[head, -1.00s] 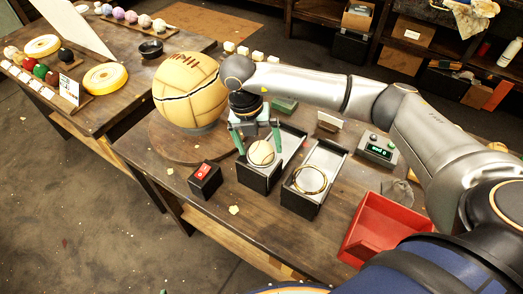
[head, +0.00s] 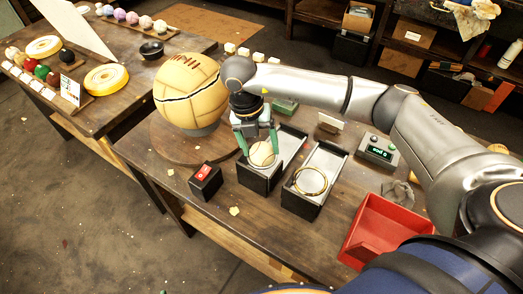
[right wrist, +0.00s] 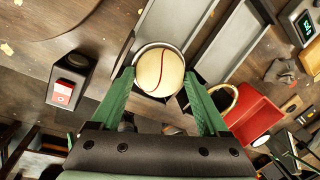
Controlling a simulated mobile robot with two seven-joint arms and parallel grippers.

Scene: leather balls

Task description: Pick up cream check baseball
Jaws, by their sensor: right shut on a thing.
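The cream baseball (head: 262,154) sits at the near end of the left grey-floored black channel (head: 290,144). A red seam shows on it in the right wrist view (right wrist: 160,72); a check pattern cannot be made out. My right gripper (head: 259,155) points down over it, with its green fingers on both sides of the ball. In the right wrist view the fingers (right wrist: 160,88) are shut on the ball. Whether the ball is clear of the channel floor cannot be told. My left gripper is not in view.
A second channel (head: 324,170) with a gold ring (head: 310,180) is to the right. A black box with a red label (head: 205,180) is to the left. A large tan ball (head: 188,95) stands behind. A red tray (head: 385,230) is at the front right.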

